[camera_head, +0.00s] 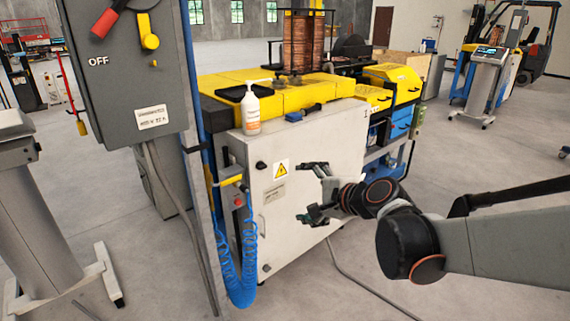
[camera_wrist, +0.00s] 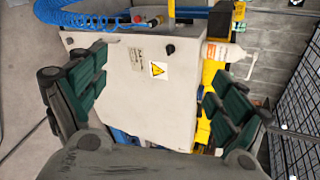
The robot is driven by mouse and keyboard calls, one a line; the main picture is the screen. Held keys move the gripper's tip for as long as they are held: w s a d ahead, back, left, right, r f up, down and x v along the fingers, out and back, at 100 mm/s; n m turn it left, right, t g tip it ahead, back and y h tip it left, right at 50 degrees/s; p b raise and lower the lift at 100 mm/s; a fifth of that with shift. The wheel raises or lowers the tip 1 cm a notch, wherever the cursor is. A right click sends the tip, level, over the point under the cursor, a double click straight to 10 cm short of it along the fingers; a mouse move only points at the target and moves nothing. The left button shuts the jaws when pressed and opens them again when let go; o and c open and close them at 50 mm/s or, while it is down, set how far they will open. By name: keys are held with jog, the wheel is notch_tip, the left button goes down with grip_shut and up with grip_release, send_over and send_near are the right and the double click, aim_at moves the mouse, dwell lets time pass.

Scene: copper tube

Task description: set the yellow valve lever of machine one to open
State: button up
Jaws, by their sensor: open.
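A small yellow lever (camera_head: 231,180) shows in the head view on a post at the left front of the machine, above a coiled blue air hose (camera_head: 242,262). I cannot tell from here whether it stands open or closed. My gripper (camera_head: 312,192) is open and empty, to the right of the lever and apart from it, in front of the white cabinet (camera_head: 345,140). In the wrist view my gripper (camera_wrist: 157,95) has its dark green finger pads spread wide, facing the cabinet door (camera_wrist: 150,105). A yellow part (camera_wrist: 171,9) shows at the top edge there, near the blue hose (camera_wrist: 95,14).
A grey switch box (camera_head: 135,75) marked OFF, with a red-tipped handle (camera_head: 105,22), stands at the left. A grey stand (camera_head: 40,210) is at far left. The floor in front is mostly clear.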

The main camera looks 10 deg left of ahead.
jog(key=w+a+f+m+y+p, duration=0.1)
jog(key=w+a+f+m+y, duration=0.2)
jog(key=w+a+m, duration=0.4)
jog(key=m+t+y+p, duration=0.2)
jog(key=m, duration=0.5)
send_near(234, 179)
jog(key=b+x, duration=0.1)
jog(key=x, duration=0.2)
jog(key=b+x, duration=0.1)
jog(key=x, duration=0.2)
jog(key=b+x, duration=0.1)
jog(key=x, duration=0.2)
jog(key=shift+s+a+r, duration=0.25)
jog(key=shift+s, duration=0.15)
jog(key=shift+c, duration=0.6)
jog(key=shift+d+r, duration=0.1)
jog(key=shift+r, duration=0.05)
jog(key=c, duration=1.3)
